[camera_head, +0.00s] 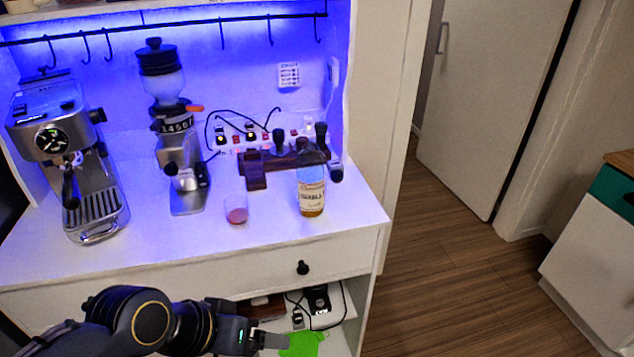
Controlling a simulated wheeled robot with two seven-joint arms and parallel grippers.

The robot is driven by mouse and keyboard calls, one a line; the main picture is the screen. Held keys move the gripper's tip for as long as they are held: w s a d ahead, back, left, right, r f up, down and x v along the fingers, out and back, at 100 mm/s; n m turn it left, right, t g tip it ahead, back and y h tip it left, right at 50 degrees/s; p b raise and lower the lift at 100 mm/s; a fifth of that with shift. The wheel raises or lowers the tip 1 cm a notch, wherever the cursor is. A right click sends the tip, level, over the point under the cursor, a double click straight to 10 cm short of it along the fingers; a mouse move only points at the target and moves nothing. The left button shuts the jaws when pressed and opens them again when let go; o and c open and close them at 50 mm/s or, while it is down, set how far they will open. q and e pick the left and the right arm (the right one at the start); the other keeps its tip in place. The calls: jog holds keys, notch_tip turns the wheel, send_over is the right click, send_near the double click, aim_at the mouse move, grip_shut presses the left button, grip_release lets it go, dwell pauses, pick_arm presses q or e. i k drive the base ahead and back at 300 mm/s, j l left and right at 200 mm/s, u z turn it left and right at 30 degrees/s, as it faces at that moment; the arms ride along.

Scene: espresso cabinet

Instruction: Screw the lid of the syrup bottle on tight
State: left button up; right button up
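The syrup bottle (312,195) stands upright on the white counter, near its right front corner. It holds amber liquid and has a pale label. Its dark top (311,156) overlaps the dark items behind it, so I cannot tell whether the lid is loose or tight. My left gripper (278,339) is low in front of the cabinet, below the drawer and well apart from the bottle. Its fingers show from the side, and whether they are open is unclear. My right gripper is not in view.
A small glass (237,212) with reddish content stands left of the bottle. A dark wooden holder (256,176) is close behind it. A grinder (182,170) and an espresso machine (75,160) stand further left. The drawer knob (303,268) sticks out above my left gripper.

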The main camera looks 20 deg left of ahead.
aim_at(310, 161)
jog(key=i+l+u, duration=0.1)
jog(key=i+l, duration=0.6)
jog(key=i, duration=0.05)
